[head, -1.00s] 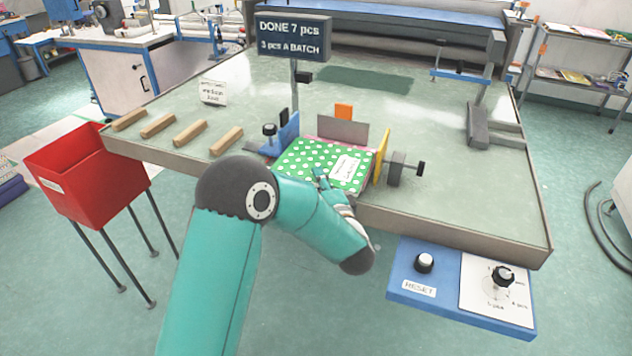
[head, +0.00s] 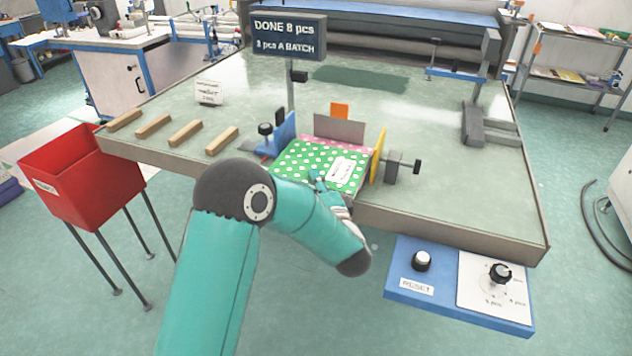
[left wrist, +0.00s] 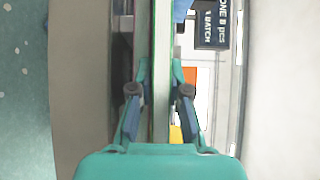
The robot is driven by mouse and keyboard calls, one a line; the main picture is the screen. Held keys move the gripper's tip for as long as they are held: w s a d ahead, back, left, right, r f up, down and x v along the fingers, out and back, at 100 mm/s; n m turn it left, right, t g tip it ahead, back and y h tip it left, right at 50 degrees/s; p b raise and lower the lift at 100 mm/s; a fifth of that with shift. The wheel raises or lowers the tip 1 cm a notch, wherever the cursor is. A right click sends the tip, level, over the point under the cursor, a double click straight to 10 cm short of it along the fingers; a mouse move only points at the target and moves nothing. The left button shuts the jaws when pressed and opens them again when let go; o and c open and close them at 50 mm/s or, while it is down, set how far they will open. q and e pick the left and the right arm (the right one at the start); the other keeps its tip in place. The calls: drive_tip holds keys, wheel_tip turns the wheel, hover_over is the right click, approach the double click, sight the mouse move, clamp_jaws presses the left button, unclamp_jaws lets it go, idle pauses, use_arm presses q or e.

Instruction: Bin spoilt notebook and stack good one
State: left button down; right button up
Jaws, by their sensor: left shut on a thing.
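A green notebook with white dots and a white label (head: 300,160) lies in the stacking fixture at the table's front edge. A pink dotted notebook (head: 345,148) shows as a strip behind it, partly covered. My left gripper (head: 320,182) is at the front edge of the green notebook and shut on it. In the left wrist view the fingers close on a thin green-edged notebook (left wrist: 162,70). The red bin (head: 95,190) stands left of the table; its inside bottom is hidden. My right gripper is not in view.
The fixture has a blue stop (head: 284,132), a grey back plate (head: 338,128) and a yellow side plate (head: 377,155). The sign (head: 289,37) reads DONE 8 pcs. Several wooden strips (head: 184,133) lie at left. A reset panel (head: 415,288) hangs in front.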

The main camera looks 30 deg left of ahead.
use_arm(q)
drive_tip(key=shift+f, duration=0.1)
drive_tip(key=c, duration=1.1)
unclamp_jaws()
drive_tip(key=shift+o, duration=0.2)
drive_tip(key=shift+f, duration=0.2)
drive_tip(key=shift+s, duration=0.1)
drive_tip(key=s+d, duration=0.2)
drive_tip(key=s, duration=0.7)
drive_tip(key=shift+s+d, duration=0.15)
drive_tip(key=shift+s, duration=0.15)
idle(0.4)
